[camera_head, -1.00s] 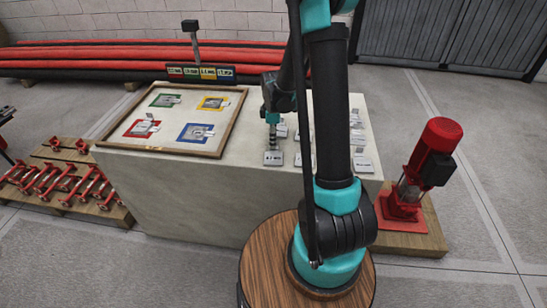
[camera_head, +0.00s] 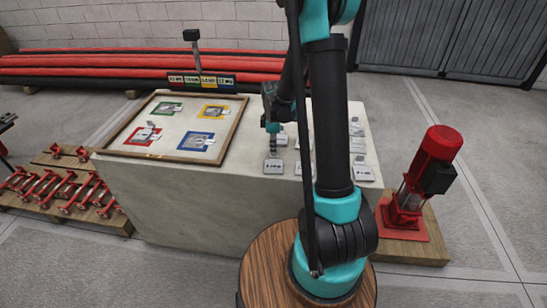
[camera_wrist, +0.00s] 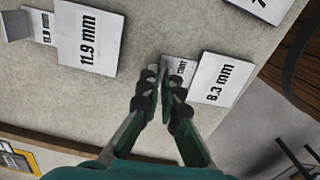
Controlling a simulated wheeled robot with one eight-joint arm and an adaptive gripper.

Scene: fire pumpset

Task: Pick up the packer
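A small light grey packer (camera_wrist: 183,68), its lettering partly hidden and ending in "mm", stands beside a white card marked "8.3 mm" (camera_wrist: 216,80). In the wrist view my gripper (camera_wrist: 163,80) has its two dark fingertips close together, with a narrow gap, at the packer's left edge. The fingers hide part of the packer, and I cannot tell whether they grip it. In the head view my gripper (camera_head: 273,146) points down just above a white card (camera_head: 274,167) near the table's front edge.
A card marked "11.9 mm" (camera_wrist: 89,40) lies left in the wrist view. Several more cards and packers lie on the table (camera_head: 200,190), partly behind my arm. A wood-framed board (camera_head: 168,155) with coloured squares is to the left. A red pump (camera_head: 428,175) stands right of the table.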

